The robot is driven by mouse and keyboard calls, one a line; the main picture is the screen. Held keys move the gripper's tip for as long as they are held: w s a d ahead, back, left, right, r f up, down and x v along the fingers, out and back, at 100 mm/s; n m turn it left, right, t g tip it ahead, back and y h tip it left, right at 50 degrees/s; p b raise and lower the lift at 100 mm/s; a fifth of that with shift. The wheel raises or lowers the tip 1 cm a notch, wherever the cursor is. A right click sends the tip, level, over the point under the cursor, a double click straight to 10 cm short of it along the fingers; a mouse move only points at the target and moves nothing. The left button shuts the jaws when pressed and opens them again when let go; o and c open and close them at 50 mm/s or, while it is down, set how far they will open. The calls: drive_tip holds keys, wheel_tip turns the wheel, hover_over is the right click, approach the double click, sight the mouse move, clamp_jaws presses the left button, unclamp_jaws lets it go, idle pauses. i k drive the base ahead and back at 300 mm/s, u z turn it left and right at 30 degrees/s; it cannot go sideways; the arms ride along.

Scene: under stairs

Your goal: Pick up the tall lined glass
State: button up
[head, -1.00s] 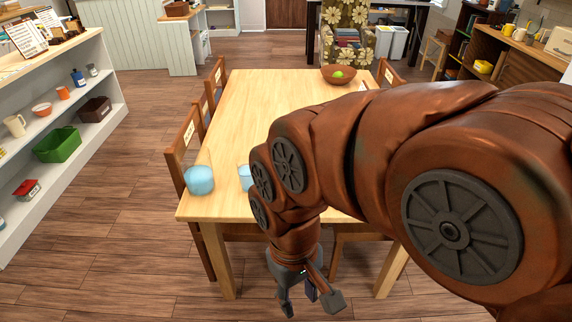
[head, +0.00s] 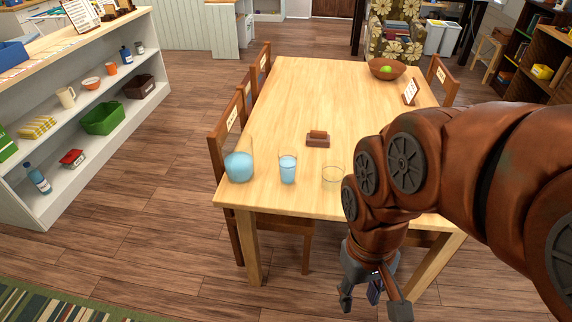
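On the near end of the wooden table (head: 301,98) stands a tall glass (head: 288,169) that looks light blue; lines on it are too small to make out. To its left is a round light blue vessel (head: 239,167), and to its right a shorter clear glass (head: 333,177). My gripper (head: 374,308) hangs below the tabletop level in front of the table's near edge, right of the tall glass and apart from it. Its fingers are spread and nothing shows between them. My arm covers the table's near right part.
A small brown block-like item (head: 318,139) sits behind the glasses. A brown bowl (head: 387,69) with green fruit and a small sign (head: 410,91) are farther back. Chairs (head: 221,150) line the table's sides. A white shelf (head: 152,78) stands at left. Floor is clear between shelf and table.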

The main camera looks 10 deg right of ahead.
sight(287, 156)
drive_tip(key=z, duration=3.05)
drive_tip(key=k, duration=1.7)
drive_tip(key=u, duration=2.4)
drive_tip(key=i, duration=0.5)
drive_tip(key=u, duration=0.1)
